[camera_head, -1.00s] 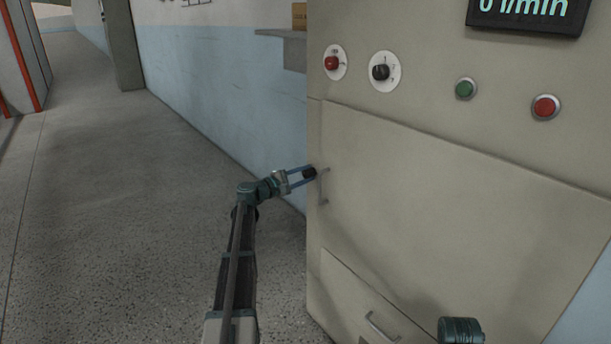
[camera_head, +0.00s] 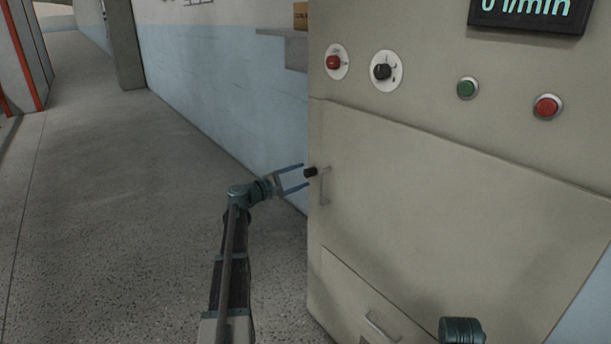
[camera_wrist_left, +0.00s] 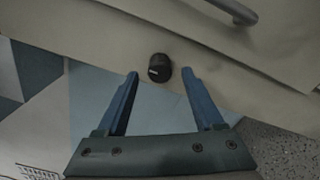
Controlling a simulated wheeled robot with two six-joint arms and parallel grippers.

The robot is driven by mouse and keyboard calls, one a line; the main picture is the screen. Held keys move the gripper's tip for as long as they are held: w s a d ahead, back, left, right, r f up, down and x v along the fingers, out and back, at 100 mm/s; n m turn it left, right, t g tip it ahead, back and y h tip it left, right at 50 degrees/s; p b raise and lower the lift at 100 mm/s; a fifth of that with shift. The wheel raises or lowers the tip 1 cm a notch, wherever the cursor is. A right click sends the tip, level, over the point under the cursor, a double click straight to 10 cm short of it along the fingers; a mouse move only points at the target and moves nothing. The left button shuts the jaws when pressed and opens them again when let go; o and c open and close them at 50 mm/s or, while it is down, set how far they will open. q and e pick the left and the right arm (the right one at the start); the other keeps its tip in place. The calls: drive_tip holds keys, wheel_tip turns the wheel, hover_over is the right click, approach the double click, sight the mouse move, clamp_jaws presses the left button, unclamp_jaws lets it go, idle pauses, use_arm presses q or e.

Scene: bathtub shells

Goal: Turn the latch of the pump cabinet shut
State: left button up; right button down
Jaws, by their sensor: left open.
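The pump cabinet (camera_head: 430,180) is a beige metal box filling the right of the head view, its door flush with the front. The latch is a small black knob (camera_head: 310,172) at the door's left edge, beside a vertical bar handle (camera_head: 324,186). In the left wrist view the latch (camera_wrist_left: 159,67) is beyond the fingertips, roughly between them. My left gripper (camera_head: 303,175) is open and empty, its blue fingers pointing at the latch with a small gap. It also shows in the left wrist view (camera_wrist_left: 160,76). My right gripper is not visible.
Above the door are a red knob (camera_head: 333,62), a black knob (camera_head: 382,71), a green button (camera_head: 467,88), a red button (camera_head: 547,107) and a display (camera_head: 530,12). A lower drawer handle (camera_head: 382,326) sticks out. The floor at left is clear.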

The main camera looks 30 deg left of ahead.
use_arm(q)
drive_tip(key=v, duration=1)
drive_tip(key=shift+s+a, duration=0.15)
drive_tip(key=shift+s, duration=0.2)
drive_tip(key=s+d+f+m+g, duration=0.25)
drive_tip(key=d+f, duration=0.25)
drive_tip(key=d, duration=0.5)
drive_tip(key=s+d+f+m+g, duration=0.1)
drive_tip(key=d+f+m+g, duration=0.35)
drive_tip(key=d, duration=0.55)
drive_tip(key=s+d+f+m+g, duration=0.1)
drive_tip(key=d+f+m+g, duration=0.3)
drive_tip(key=d, duration=0.6)
drive_tip(key=s+d+f+m+g+y, duration=0.2)
drive_tip(key=s+d+f+m+y, duration=0.25)
drive_tip(key=s, duration=0.35)
drive_tip(key=s+d+f+m+g+y, duration=0.3)
drive_tip(key=s+d+f+m, duration=0.15)
drive_tip(key=s, duration=0.35)
drive_tip(key=s+d+m, duration=0.3)
drive_tip(key=s+d, duration=0.2)
drive_tip(key=d, duration=0.5)
wheel_tip(320, 180, up, 31)
drive_tip(key=p, duration=3)
drive_tip(key=shift+g, duration=0.4)
